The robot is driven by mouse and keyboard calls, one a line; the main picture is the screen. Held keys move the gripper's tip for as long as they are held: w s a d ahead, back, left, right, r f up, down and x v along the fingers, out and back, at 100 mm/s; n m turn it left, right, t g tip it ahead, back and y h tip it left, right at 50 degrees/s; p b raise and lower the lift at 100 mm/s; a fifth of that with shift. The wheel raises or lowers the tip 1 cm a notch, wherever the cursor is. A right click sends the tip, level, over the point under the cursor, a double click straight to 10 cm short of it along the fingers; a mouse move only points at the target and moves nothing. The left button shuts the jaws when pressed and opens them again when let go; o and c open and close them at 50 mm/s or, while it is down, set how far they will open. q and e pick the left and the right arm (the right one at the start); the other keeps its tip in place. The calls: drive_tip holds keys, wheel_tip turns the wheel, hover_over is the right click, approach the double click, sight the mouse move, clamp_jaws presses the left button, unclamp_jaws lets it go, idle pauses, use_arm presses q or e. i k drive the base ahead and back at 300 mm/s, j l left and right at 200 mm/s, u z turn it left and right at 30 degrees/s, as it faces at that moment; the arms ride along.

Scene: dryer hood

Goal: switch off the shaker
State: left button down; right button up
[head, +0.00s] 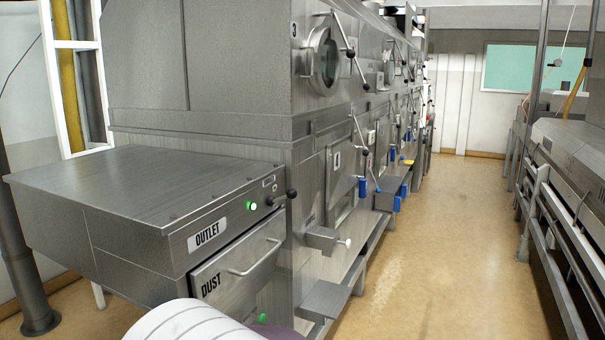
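A grey metal box (150,190) juts out at the left, with a flat lid and a plate reading OUTLET (207,235). A round green button (253,206) glows on its front face. Just right of the button a short lever (281,198) ends in a black knob, beneath a small label. Neither of my grippers is in view. A white rounded part, seemingly my arm, shows at the bottom edge below the drawer.
A small green spot (262,318) shows low beside the white part. A long steel dryer (230,60) with hatches and levers runs back behind the box. A small ledge (325,300) sticks out low. The tan floor (430,260) is clear up to rails (560,215) at right.

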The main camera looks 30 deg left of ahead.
sight(291, 194)
drive_tip(key=i+l+u, duration=0.15)
drive_tip(key=i+u, duration=0.2)
drive_tip(key=i+l+u, duration=0.35)
drive_tip(key=i, duration=0.2)
drive_tip(key=i+l+u, duration=0.35)
drive_tip(key=i, duration=0.05)
